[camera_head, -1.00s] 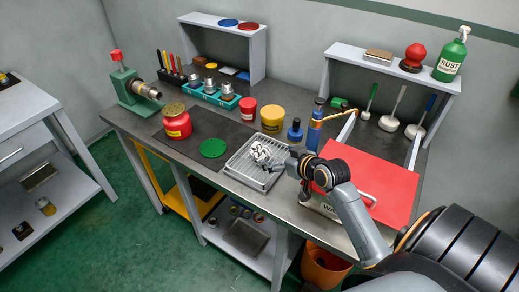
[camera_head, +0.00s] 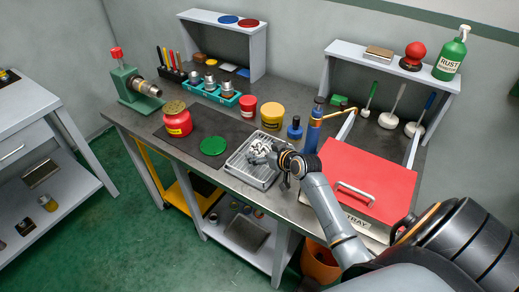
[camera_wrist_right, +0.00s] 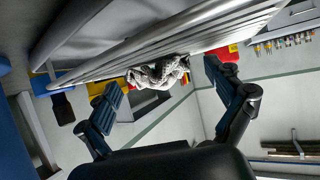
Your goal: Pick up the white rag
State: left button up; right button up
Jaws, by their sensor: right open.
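The white rag (camera_head: 259,148) lies crumpled on the wire rack tray (camera_head: 240,163) near the front edge of the workbench. My right gripper (camera_head: 268,172) is open over the tray's right side, close to the rag and partly in front of it. In the right wrist view, the rag (camera_wrist_right: 158,73) shows as a grey-white bundle between and beyond the two spread fingers (camera_wrist_right: 163,82). Nothing is held between the fingers. I cannot tell whether a finger touches the rag. My left gripper is out of view.
A red-lidded tray box (camera_head: 370,180) stands right of the rack. A blue torch (camera_head: 314,130), small blue bottle (camera_head: 295,130) and yellow tub (camera_head: 272,117) stand behind it. An orange bin (camera_head: 320,262) is below.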

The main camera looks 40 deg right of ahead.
jog(key=c, duration=0.8)
